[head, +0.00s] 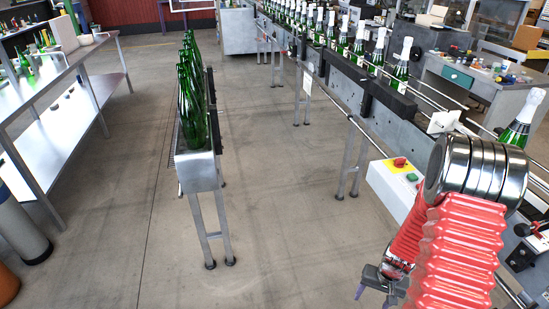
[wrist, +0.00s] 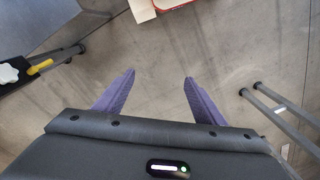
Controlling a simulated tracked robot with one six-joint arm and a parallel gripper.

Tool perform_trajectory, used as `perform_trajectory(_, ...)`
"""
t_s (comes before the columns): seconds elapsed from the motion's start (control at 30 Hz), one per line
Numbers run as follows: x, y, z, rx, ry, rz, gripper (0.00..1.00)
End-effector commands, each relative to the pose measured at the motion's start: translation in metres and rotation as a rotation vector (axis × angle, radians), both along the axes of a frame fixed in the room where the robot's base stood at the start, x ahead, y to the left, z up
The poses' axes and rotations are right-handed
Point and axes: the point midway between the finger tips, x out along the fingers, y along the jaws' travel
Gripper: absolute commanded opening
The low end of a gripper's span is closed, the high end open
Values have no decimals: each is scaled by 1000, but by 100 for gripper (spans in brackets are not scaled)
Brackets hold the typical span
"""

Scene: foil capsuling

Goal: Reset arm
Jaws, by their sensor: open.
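My gripper (wrist: 160,92) is open in the wrist view, its two purple fingers apart with only bare concrete floor between them. In the head view my gripper (head: 377,293) hangs low at the lower right, below my red-sleeved arm, and holds nothing that I can see. My arm is folded close in front of the conveyor on the right and hides part of it.
A conveyor (head: 375,97) with several foil-topped green bottles (head: 400,65) runs along the right. A narrow stand (head: 199,173) with green bottles (head: 192,95) is left of centre. A control box (head: 392,185) is beside my arm. A metal table (head: 70,75) stands left. Floor between is clear.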

Motion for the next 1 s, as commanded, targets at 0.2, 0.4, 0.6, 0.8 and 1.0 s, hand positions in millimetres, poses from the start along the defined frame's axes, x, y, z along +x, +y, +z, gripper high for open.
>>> perform_trajectory(0.2,-2,25,56,25,17,27,64)
perform_trajectory(0.4,-10,47,104,37,34,54,64)
perform_trajectory(0.6,-21,67,148,37,45,82,64)
perform_trajectory(0.8,-36,86,189,28,46,115,64)
perform_trajectory(1.0,-51,103,227,10,35,151,64)
